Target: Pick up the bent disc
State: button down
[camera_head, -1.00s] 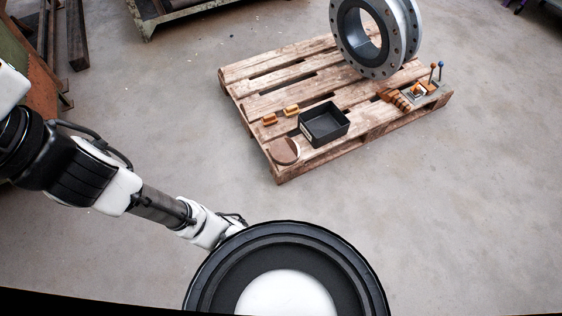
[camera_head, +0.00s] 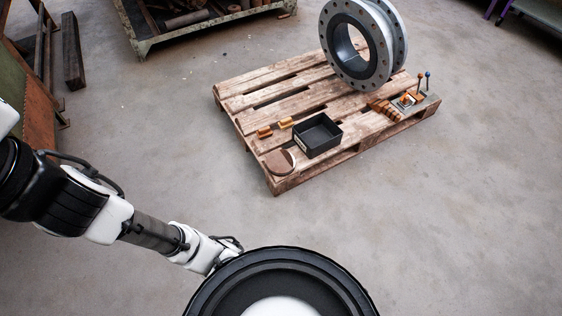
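A round brown disc with a pale edge strip (camera_head: 279,162), which looks like the bent disc, lies at the near left corner of a wooden pallet (camera_head: 245,104). It is too small to make out its bend clearly. My arm reaches from the left edge towards the bottom middle, well short of the pallet. The arm's far end passes behind the round black and white part of my body, so my gripper's fingers are hidden. Nothing touches the disc.
A black open box (camera_head: 319,135) stands just right of the disc. Small orange-brown blocks (camera_head: 275,129) lie behind it. A large grey flanged ring (camera_head: 357,45) stands at the pallet's back. A lever fixture (camera_head: 411,97) sits at the right. Floor before the pallet is clear.

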aim_at(279, 162)
jog(key=i+l+u, duration=0.25)
jog(key=i+l, duration=0.15)
jog(key=l, duration=0.15)
jog(key=i+l+u, duration=0.25)
jog(key=l, duration=0.4)
jog(key=i+l+u, duration=0.1)
jog(key=i+l, duration=0.15)
jog(key=i+l+u, duration=0.1)
jog(key=l, duration=0.35)
jog(key=i+l+u, duration=0.15)
jog(key=l, duration=0.2)
jog(key=i+l+u, duration=0.1)
jog(key=l, duration=0.3)
jog(key=j, duration=0.35)
jog(key=i+u, duration=0.05)
